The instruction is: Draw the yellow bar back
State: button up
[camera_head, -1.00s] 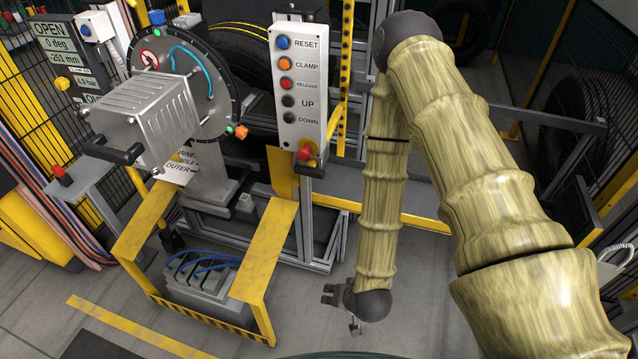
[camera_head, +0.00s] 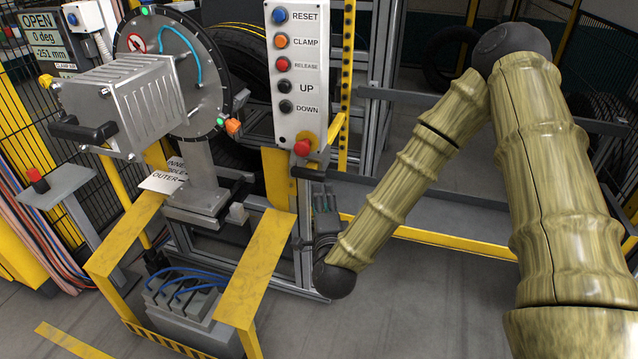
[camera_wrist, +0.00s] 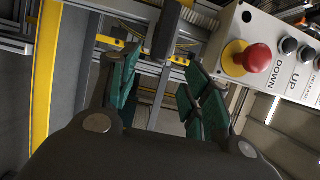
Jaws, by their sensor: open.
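My gripper (camera_head: 325,203) is below the control box, with its fingers pointing up. In the wrist view its green-padded fingers (camera_wrist: 161,62) stand apart with nothing held between them. A dark handle-like block (camera_wrist: 167,30) shows beyond the fingertips, apart from them. In the head view a black handle (camera_head: 307,173) sticks out beneath the box. Yellow parts near the gripper include an upright plate (camera_head: 279,180) behind the box and the guard frame's flat bar (camera_head: 256,265). A broad yellow strip (camera_wrist: 46,75) shows left in the wrist view. I cannot tell which one is the task's bar.
The control box (camera_head: 297,75) has several buttons and a red stop knob (camera_head: 302,147), also close in the wrist view (camera_wrist: 257,57). The metal clamp machine (camera_head: 130,100) stands left. A grey unit with blue hoses (camera_head: 185,305) sits inside the guard frame. Floor at lower right is free.

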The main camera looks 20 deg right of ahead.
aim_at(320, 179)
jog(key=b+x, duration=0.1)
jog(key=x, duration=0.9)
jog(key=shift+w, duration=0.25)
grip_shut()
